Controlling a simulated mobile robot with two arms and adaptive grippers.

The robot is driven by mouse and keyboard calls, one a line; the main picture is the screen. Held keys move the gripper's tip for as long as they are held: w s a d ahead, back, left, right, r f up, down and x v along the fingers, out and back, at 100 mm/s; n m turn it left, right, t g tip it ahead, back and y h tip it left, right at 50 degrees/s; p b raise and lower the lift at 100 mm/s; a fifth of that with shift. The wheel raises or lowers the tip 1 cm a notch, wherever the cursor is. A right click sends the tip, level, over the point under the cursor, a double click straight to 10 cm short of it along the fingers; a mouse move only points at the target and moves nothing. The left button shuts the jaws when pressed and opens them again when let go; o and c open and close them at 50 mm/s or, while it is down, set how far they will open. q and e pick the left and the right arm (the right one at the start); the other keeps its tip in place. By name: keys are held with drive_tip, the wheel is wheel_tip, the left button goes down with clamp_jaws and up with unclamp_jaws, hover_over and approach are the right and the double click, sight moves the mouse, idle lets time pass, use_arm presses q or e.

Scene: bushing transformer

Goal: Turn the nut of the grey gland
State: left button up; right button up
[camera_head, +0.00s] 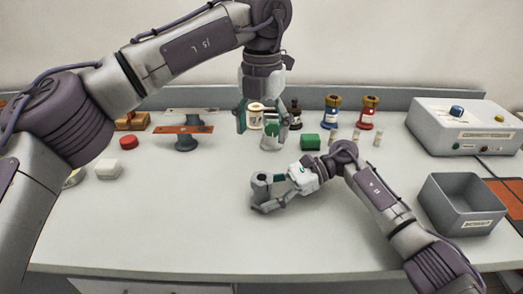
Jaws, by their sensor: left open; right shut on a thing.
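A dark grey, short round piece, seemingly the grey gland (260,183), is at my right gripper (263,196), low over the front middle of the table. The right gripper is shut on it, with its fingers partly hiding it. Its nut cannot be told apart from its body at this size. My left gripper (258,126) points down, open, behind and above the held piece, apart from it. A pale grey round piece (271,142) shows just below the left gripper's fingers; whether they touch is unclear.
Behind stand a white gland (256,117), a black one (295,115), a blue one (332,114) and a red one (367,114). A green block (311,142) is nearby. An open grey bin (462,218) and a control box (462,128) stand right. The front left table is clear.

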sight(261, 177)
use_arm(q)
wheel_tip(261, 177, down, 12)
drive_tip(key=m, duration=1.3)
drive_tip(key=shift+a+f, duration=0.1)
drive_tip(key=shift+f, duration=0.1)
drive_tip(key=shift+c, duration=0.4)
drive_tip(key=c, duration=1.1)
drive_tip(key=shift+n, duration=2.9)
